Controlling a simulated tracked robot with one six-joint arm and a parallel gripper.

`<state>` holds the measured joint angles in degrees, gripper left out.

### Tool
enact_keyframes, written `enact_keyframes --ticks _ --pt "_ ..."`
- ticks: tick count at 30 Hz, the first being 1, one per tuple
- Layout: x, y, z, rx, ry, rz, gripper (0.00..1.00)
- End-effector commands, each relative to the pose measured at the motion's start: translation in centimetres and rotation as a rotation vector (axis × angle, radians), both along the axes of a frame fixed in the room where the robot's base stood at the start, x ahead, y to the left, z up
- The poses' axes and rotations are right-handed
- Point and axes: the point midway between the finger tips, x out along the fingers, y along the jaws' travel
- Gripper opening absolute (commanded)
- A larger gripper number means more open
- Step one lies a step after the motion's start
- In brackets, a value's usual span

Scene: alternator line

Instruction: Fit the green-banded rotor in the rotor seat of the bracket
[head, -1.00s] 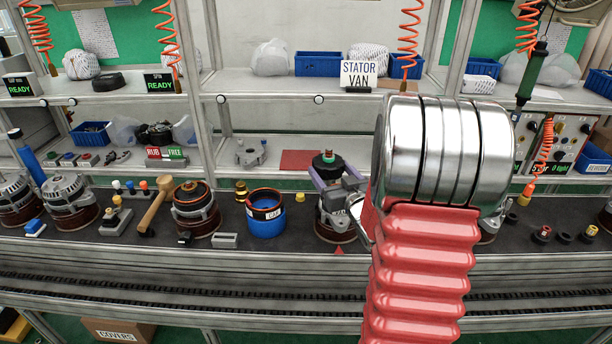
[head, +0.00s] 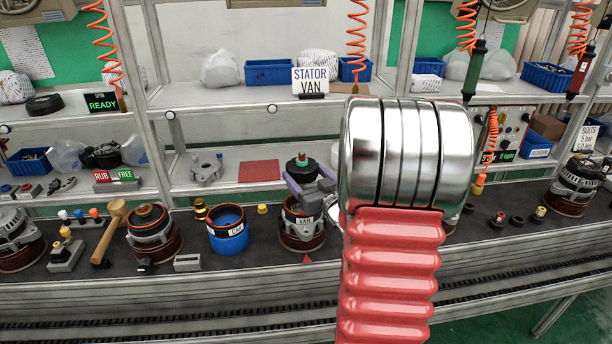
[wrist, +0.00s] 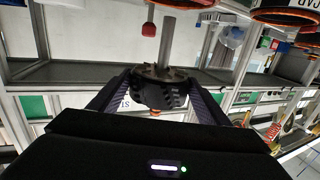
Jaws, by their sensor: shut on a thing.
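The green-banded rotor (head: 301,160) is a dark body with a green ring near its top in the head view. My gripper (head: 312,182) is shut around it, with purple-grey fingers. In the wrist view the rotor's dark claw body (wrist: 160,88) sits between both fingers, its grey shaft standing out from it. In the head view the rotor shows over the bracket (head: 290,216), which stands on a brown base labelled VAN. The gripper and rotor cover the bracket's top, so the rotor seat is hidden. I cannot tell the gap between rotor and bracket.
Left of the bracket stand a blue CAR pot (head: 228,236), a mallet (head: 110,226) and another alternator unit (head: 153,232). A red mat (head: 259,171) lies on the shelf behind.

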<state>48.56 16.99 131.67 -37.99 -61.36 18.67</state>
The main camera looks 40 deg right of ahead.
Motion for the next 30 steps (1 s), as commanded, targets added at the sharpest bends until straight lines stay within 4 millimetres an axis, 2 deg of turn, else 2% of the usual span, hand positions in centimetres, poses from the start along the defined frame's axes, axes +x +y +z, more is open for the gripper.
enact_keyframes --ticks 2,30 --pt "0.1 -0.1 0.3 -0.005 -0.011 0.0 0.08" --pt "0.0 -0.2 -4.5 -0.006 -0.01 -0.002 0.08"
